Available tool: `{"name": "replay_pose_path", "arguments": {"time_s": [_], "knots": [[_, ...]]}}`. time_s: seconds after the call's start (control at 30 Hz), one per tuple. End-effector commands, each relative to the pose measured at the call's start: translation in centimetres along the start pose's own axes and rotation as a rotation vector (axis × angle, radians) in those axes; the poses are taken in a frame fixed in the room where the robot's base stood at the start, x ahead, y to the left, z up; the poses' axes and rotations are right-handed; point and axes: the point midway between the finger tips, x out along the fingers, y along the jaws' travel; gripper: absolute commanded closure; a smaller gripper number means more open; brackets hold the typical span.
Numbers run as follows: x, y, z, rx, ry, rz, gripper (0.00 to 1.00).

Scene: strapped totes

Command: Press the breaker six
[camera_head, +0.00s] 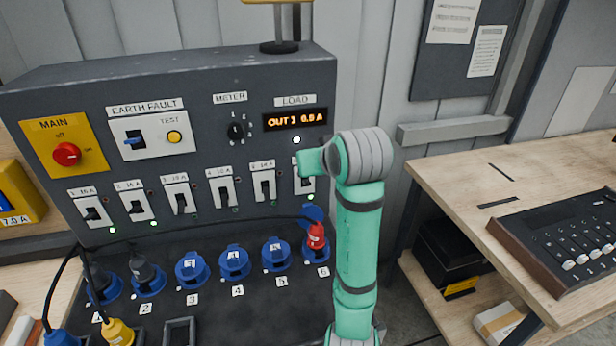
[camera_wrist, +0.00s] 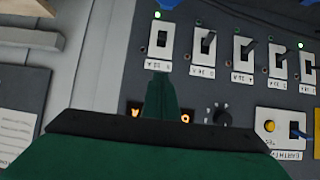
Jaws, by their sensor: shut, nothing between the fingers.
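Breaker six (camera_head: 308,186) is the rightmost white-plated switch in the breaker row on the dark panel (camera_head: 200,80). My gripper partly hides it in the head view. In the wrist view, which shows the panel upside down, breaker six (camera_wrist: 160,42) is the leftmost switch, with a lit green lamp (camera_wrist: 157,15) by it. My gripper (camera_head: 301,163) is shut and empty, in front of the top of breaker six. In the wrist view my gripper (camera_wrist: 159,76) points at the label end of that switch. I cannot tell whether it touches.
Breaker five (camera_head: 263,184) stands just left of six. The lit load display (camera_head: 295,120) is above. A red plug (camera_head: 316,236) sits in socket six below, and cables cross the lower panel. A wooden bench (camera_head: 480,180) with a black console (camera_head: 570,235) is at the right.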

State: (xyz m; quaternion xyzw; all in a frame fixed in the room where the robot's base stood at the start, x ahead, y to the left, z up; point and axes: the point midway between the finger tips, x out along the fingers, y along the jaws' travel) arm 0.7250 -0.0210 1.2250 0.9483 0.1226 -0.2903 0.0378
Motion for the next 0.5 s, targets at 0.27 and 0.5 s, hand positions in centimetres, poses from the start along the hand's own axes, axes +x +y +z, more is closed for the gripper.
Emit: {"name": "replay_pose_path", "arguments": {"time_s": [0.27, 0.5], "knots": [[2.6, -0.1, 0.2, 0.0, -0.005, -0.003, 1.0], [7.0, -0.1, 0.1, 0.0, -0.004, -0.002, 1.0]]}}
